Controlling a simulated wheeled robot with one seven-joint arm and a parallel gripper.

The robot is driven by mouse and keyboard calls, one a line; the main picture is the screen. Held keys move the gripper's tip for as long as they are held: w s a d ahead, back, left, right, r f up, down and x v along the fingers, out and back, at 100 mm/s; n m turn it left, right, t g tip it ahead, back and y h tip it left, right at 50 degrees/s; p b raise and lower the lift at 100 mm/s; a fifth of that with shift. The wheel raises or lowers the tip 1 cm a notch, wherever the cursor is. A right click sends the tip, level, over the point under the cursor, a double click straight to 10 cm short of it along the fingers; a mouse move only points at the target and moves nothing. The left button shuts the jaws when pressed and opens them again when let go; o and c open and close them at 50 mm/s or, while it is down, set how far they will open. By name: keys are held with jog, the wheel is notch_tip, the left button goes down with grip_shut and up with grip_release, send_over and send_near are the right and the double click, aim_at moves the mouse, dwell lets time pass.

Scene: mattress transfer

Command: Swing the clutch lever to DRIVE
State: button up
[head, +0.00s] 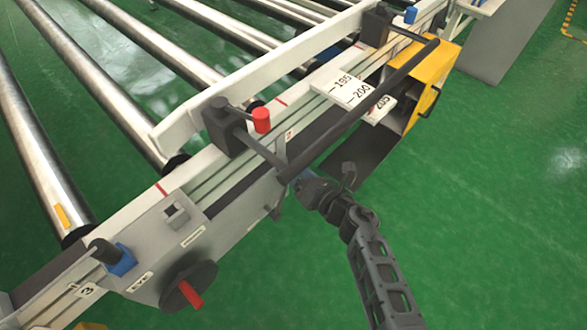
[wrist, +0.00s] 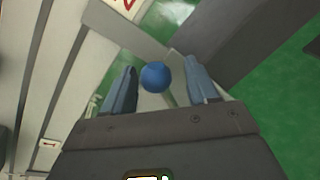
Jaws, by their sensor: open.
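In the wrist view a round blue knob (wrist: 155,76) sits between the fingers of my gripper (wrist: 160,66). It looks like the end of the clutch lever; a pale shaft seems to run down from it. The fingers stand apart on either side, with a gap visible at each. In the head view my gripper (head: 295,182) is at the side of the conveyor rail, below the dark bar, and mostly hides the knob. I cannot read any DRIVE marking.
A handwheel with a red grip (head: 190,294) is at lower left. A red-knobbed crank (head: 261,120) stands on the rail. A long dark bar (head: 360,110) runs above my gripper. A yellow cabinet (head: 427,85) is at upper right. Green floor (head: 500,220) is clear on the right.

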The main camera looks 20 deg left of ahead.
jog(key=p+v, duration=0.2)
jog(key=v, duration=0.5)
dwell(0.4)
jog(key=s+d+r+m+t+h+p, duration=0.1)
jog(key=s+d+r+m+t+h, duration=0.35)
jog(key=s+d+m, duration=0.6)
jog(key=s+d+r+m+t+h+p, duration=0.1)
jog(key=s+d+r+m+t+h, duration=0.4)
jog(key=s+m, duration=0.8)
jog(key=s+d+r+m+g+h+p, duration=0.2)
jog(key=s+d+r+m+g+h, duration=0.1)
jog(key=s+d+r+m, duration=1.1)
notch_tip(320, 180, up, 4)
jog(key=m+h, duration=0.1)
jog(key=m, duration=0.1)
jog(key=shift+s+d+m, duration=0.15)
jog(key=shift+d+m, duration=0.2)
jog(key=shift+d, duration=0.05)
jog(key=shift+h, duration=0.25)
